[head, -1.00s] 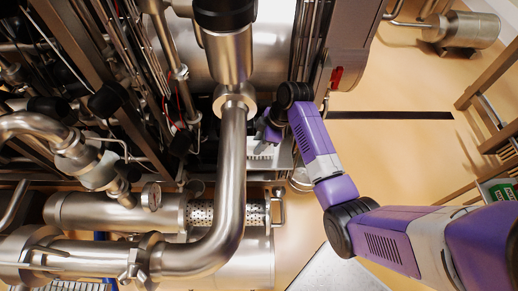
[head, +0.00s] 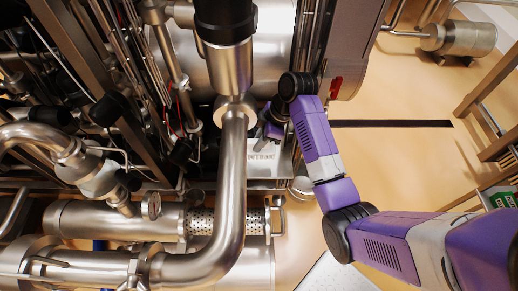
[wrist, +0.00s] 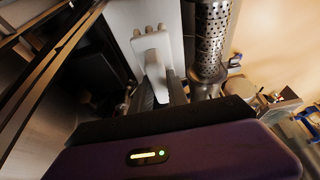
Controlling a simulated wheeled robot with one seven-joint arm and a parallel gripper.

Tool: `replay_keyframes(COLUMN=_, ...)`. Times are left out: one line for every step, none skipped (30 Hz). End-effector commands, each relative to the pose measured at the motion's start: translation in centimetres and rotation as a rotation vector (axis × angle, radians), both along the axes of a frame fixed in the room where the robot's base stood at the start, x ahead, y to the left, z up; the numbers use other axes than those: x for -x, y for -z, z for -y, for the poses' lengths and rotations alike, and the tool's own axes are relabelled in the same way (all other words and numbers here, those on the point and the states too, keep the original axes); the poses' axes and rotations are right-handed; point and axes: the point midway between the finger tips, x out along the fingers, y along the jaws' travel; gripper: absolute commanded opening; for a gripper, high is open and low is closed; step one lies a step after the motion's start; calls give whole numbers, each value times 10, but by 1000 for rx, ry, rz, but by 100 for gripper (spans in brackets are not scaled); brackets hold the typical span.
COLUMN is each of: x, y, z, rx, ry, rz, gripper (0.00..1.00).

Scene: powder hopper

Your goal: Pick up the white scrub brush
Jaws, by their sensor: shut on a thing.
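The white scrub brush (wrist: 152,46) shows in the wrist view, upper middle, in front of a pale flat panel. My gripper (wrist: 163,88) is shut on its near end, with a dark finger on each side of it.
A thick steel pipe (head: 232,170) stands close left of my gripper. A perforated steel cylinder (wrist: 212,35) is just right of the brush in the wrist view. Dense pipework fills the left. Open floor (head: 400,165) lies to the right.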

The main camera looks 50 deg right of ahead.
Motion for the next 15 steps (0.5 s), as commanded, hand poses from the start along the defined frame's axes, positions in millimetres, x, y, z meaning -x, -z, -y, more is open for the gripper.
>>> replay_keyframes(x=-2, y=-18, z=1, rx=3, ry=-1, rz=7, gripper=0)
replay_keyframes(x=-2, y=-27, z=1, rx=4, ry=-1, rz=8, gripper=0)
replay_keyframes(x=-2, y=-39, z=1, rx=4, ry=-1, rz=8, gripper=0)
replay_keyframes(x=-2, y=-47, z=1, rx=3, ry=-1, rz=7, gripper=0)
replay_keyframes(x=-2, y=-55, z=1, rx=4, ry=-1, rz=6, gripper=0)
replay_keyframes(x=-2, y=-66, z=1, rx=3, ry=0, rz=6, gripper=0)
replay_keyframes(x=-2, y=-74, z=1, rx=3, ry=0, rz=6, gripper=0)
replay_keyframes(x=-1, y=-81, z=1, rx=3, ry=-1, rz=4, gripper=0)
replay_keyframes(x=-1, y=-91, z=1, rx=4, ry=0, rz=5, gripper=0)
replay_keyframes(x=0, y=-97, z=1, rx=2, ry=0, rz=2, gripper=0)
replay_keyframes(x=0, y=-102, z=1, rx=1, ry=0, rz=-1, gripper=0)
replay_keyframes(x=0, y=-106, z=1, rx=0, ry=1, rz=0, gripper=0)
replay_keyframes(x=0, y=-108, z=1, rx=0, ry=0, rz=0, gripper=0)
replay_keyframes(x=0, y=-110, z=0, rx=0, ry=0, rz=0, gripper=0)
replay_keyframes(x=0, y=-112, z=0, rx=0, ry=0, rz=0, gripper=0)
